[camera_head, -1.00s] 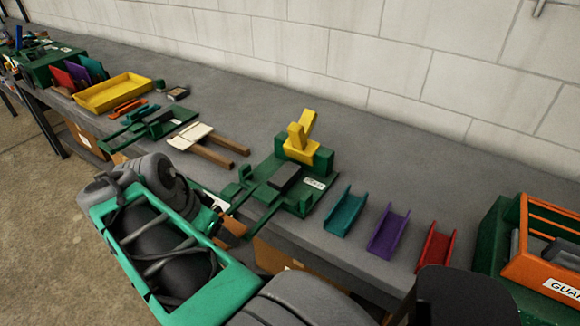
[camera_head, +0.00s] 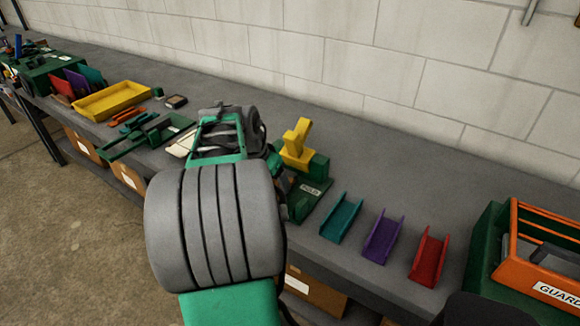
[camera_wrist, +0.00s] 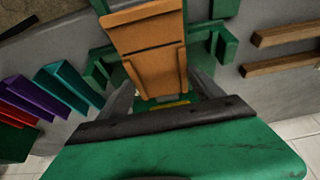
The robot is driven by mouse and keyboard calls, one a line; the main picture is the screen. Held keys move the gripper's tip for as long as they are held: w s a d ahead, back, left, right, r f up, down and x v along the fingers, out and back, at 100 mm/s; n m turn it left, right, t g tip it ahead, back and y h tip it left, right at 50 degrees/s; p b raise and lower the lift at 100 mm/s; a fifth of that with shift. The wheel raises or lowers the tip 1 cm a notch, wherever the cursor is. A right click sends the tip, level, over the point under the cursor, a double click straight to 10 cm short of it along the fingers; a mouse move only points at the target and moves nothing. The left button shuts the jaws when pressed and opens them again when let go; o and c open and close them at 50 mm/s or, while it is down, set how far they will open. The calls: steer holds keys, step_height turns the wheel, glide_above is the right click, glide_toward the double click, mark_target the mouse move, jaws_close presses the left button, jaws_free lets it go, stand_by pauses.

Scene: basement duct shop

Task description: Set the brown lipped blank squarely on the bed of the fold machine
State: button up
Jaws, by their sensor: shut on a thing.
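The brown lipped blank (camera_wrist: 150,50) shows in the wrist view, with raised lips along its sides and a cross ridge. My gripper (camera_wrist: 160,92) is shut on its near end, one grey finger at each side. The green fold machine (camera_wrist: 105,68) lies beneath, its parts showing on both sides of the blank. The blank hides much of the bed, and I cannot tell whether it touches it. In the head view, my arm covers the gripper, the blank and most of the fold machine (camera_head: 312,196); its yellow handle (camera_head: 297,142) stands clear at the right.
Teal (camera_head: 341,218), purple (camera_head: 384,237) and red (camera_head: 428,256) channels lie right of the machine. An orange crate (camera_head: 545,288) stands at the far right. A yellow tray (camera_head: 112,97) and another green fixture (camera_head: 145,138) are at the left. Bench behind the channels is clear.

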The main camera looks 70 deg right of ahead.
steer(key=shift+s+d+r, duration=0.1)
steer(key=shift+s+d, duration=0.1)
steer(key=shift+d, duration=0.9)
steer(key=d, duration=0.1)
steer(key=d+p, duration=0.1)
steer(key=d, duration=0.2)
steer(key=shift+s+p, duration=0.3)
steer(key=shift+s, duration=0.05)
steer(key=shift+f+b, duration=0.3)
steer(key=shift+f, duration=0.15)
steer(key=shift+c, duration=0.6)
steer(key=shift+w+r, duration=0.1)
steer(key=shift+f, duration=0.3)
steer(key=o, duration=1.5)
steer(key=shift+r, duration=0.1)
steer(key=shift+o, duration=0.2)
